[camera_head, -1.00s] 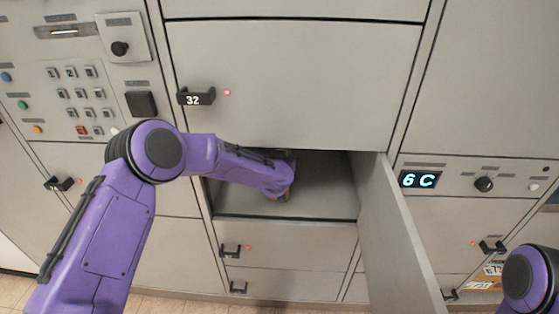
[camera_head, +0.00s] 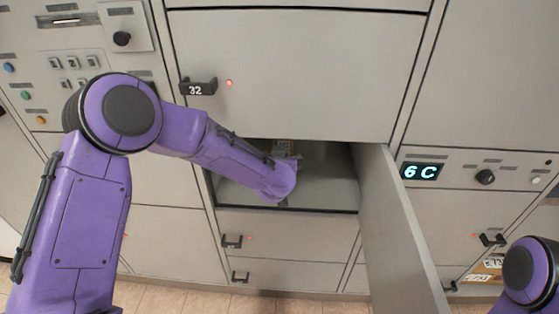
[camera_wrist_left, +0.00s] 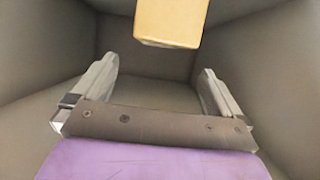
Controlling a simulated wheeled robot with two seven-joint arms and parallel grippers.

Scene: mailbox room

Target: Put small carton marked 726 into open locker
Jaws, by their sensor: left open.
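The open locker (camera_head: 335,180) is a grey compartment with its door (camera_head: 395,225) swung out to the right. My right gripper is out of view; only part of my right arm shows at lower right.
Closed locker doors surround the opening, with the door marked 32 (camera_head: 300,75) above. Labelled cartons (camera_head: 484,274) sit at lower right.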

